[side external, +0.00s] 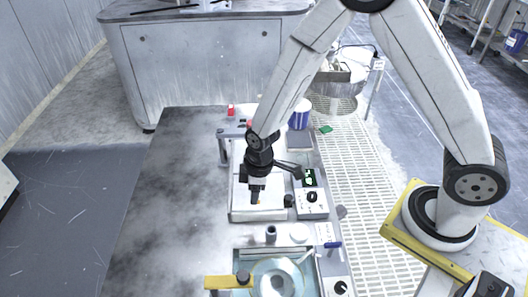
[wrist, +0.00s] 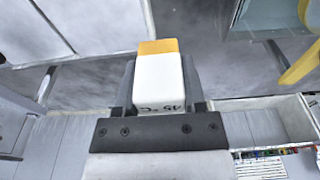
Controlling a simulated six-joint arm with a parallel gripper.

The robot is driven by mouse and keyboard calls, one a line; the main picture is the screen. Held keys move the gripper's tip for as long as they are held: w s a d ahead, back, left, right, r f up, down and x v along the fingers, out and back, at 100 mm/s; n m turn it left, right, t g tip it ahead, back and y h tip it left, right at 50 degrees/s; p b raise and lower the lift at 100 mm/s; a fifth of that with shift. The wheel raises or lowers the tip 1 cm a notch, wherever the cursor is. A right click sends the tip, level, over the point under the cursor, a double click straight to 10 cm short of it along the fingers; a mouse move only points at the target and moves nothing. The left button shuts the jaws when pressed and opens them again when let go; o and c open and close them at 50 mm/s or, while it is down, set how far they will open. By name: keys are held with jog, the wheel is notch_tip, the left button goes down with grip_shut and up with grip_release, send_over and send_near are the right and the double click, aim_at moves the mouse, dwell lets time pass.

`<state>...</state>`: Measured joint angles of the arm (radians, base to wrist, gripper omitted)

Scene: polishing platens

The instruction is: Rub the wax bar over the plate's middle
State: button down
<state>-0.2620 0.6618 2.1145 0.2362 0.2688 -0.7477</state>
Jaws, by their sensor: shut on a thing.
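My gripper (side external: 256,188) points down over the pale rectangular plate (side external: 240,203) of the rear unit in the side view. It is shut on the wax bar (wrist: 158,78), a white block with an orange-yellow end and "45 °C" printed on it. In the wrist view the dark fingers close on both sides of the bar. In the side view only the bar's small yellowish tip (side external: 256,201) shows below the fingers, near the plate's middle. I cannot tell whether the tip touches the plate.
A front unit with a round glassy disc (side external: 277,279) and a yellow arm (side external: 226,282) stands nearer the camera. A control box with a green display (side external: 309,178) sits right of the plate. A blue-and-white tub (side external: 300,113) stands behind. The bench's left side (side external: 170,200) is clear.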

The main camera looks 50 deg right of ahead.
jog(key=w+d, duration=0.6)
jog(key=w, duration=0.3)
jog(key=shift+w+r, duration=0.15)
jog(key=shift+w, duration=0.25)
